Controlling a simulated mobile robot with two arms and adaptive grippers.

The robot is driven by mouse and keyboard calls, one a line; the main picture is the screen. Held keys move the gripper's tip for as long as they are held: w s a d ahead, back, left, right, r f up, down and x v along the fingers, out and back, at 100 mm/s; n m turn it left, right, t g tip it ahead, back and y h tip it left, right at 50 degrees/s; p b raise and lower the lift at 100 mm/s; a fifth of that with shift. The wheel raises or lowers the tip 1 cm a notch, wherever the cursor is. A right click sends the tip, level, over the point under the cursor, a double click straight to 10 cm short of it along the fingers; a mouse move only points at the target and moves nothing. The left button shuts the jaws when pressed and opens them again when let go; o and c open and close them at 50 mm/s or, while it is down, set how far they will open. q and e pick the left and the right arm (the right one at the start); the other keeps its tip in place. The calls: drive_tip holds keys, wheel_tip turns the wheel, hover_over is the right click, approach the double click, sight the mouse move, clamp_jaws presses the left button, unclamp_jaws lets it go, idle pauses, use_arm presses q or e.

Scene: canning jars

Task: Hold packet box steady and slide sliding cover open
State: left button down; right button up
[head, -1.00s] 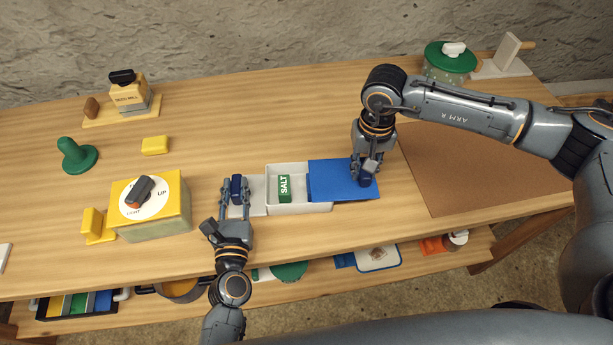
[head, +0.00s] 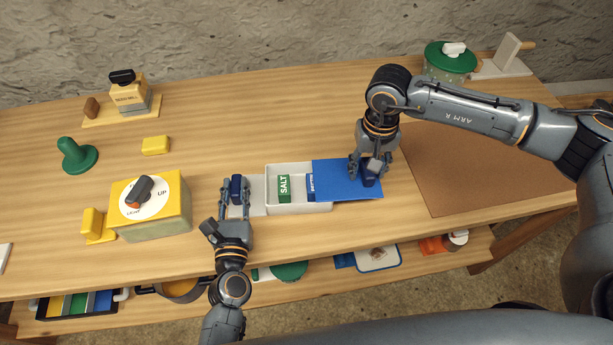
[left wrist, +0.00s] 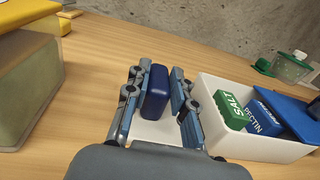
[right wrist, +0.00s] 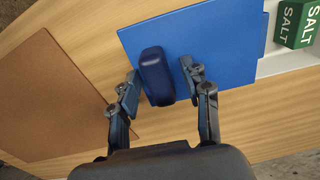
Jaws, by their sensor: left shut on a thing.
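The white packet box (head: 300,209) stands on the table, partly uncovered. A green SALT packet (head: 285,187) and a blue PECTIN packet (left wrist: 264,120) are inside. The blue sliding cover (head: 335,180) sticks out past the box's right side, still over its right part. My left gripper (head: 236,187) is shut on the dark blue grip block (left wrist: 157,92) at the box's left end. My right gripper (right wrist: 160,75) is open, its fingers on either side of the cover's dark blue knob (right wrist: 156,76), with a gap visible in the right wrist view.
A yellow box with a dial (head: 150,215) stands left of my left gripper. A brown mat (head: 470,180) lies to the right of the cover. A green stopper-like object (head: 77,156) and a yellow block (head: 155,145) are farther left. The table behind the box is clear.

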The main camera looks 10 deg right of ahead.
wheel_tip(320, 180, up, 12)
idle(0.7)
use_arm(q)
drive_tip(key=c, duration=1.1)
unclamp_jaws()
drive_tip(key=shift+o, duration=0.2)
